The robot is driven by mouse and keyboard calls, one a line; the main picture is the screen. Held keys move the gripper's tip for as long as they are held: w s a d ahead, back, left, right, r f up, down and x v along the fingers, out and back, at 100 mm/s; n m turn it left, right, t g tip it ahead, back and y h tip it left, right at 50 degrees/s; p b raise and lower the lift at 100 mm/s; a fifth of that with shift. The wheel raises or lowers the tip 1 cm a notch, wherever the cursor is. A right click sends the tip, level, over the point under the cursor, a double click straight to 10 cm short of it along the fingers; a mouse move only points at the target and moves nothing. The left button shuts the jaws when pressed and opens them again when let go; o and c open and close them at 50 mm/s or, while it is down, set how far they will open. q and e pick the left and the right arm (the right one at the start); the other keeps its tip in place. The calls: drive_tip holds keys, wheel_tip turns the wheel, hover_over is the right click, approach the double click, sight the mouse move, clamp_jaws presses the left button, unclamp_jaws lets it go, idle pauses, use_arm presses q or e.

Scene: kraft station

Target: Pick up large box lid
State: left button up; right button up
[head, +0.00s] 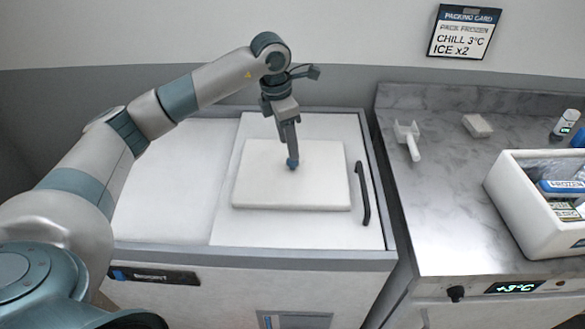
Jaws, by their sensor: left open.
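The large box lid (260,188) is a flat, pale square slab. It lies on the white sliding top of the chest freezer in the head view. My left gripper (292,165) points down over the upper middle of the lid. Its fingers line up one behind the other from here, so the gap between them is hidden. The fingertips are at or just above the lid's surface; I cannot tell whether they touch it. The lid lies flat and nothing is seen held. My right gripper is not in view.
The freezer top (165,190) has a black handle (363,193) right of the lid. A packing card (464,32) hangs on the wall.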

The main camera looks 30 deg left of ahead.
sight(293, 167)
use_arm(q)
drive_tip(key=shift+f, duration=0.3)
drive_tip(key=shift+w+d+f+p, duration=0.1)
drive_tip(key=shift+d+f+p, duration=0.05)
drive_tip(key=shift+f+p, duration=0.55)
wheel_tip(293, 167, down, 3)
drive_tip(key=shift+w+d+r+p, duration=0.1)
drive_tip(key=shift+w+d+p, duration=0.05)
drive_tip(key=shift+p, duration=0.6)
drive_tip(key=shift+f, duration=0.45)
drive_tip(key=shift+w, duration=0.1)
drive_tip(key=shift+c, duration=0.3)
clamp_jaws()
